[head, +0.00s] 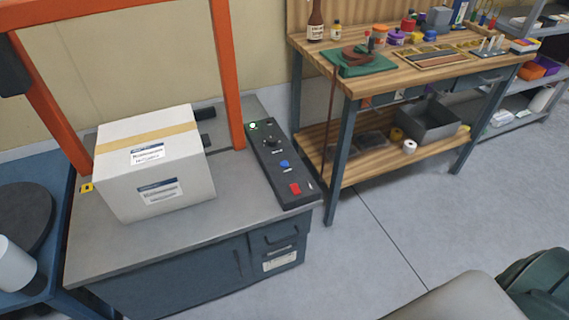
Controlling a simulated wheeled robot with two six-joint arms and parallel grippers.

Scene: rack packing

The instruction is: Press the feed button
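A black control panel (262,160) lies along the right side of the grey bench top, next to an orange upright. At its far end is a small green-lit button (253,126). Nearer come a dark knob (272,144), a blue button (284,164) and a red rectangular button (295,189). The labels are too small to read, so I cannot tell which one is the feed button. Neither of my grippers is in view, and nothing touches the panel.
A taped white box (150,165) stands left of the panel on the grey bench (215,222), inside an orange frame (226,75). A wooden workbench (440,85) with tools and jars stands behind at right. The floor between (370,240) is clear. Something grey and green fills the lower right corner.

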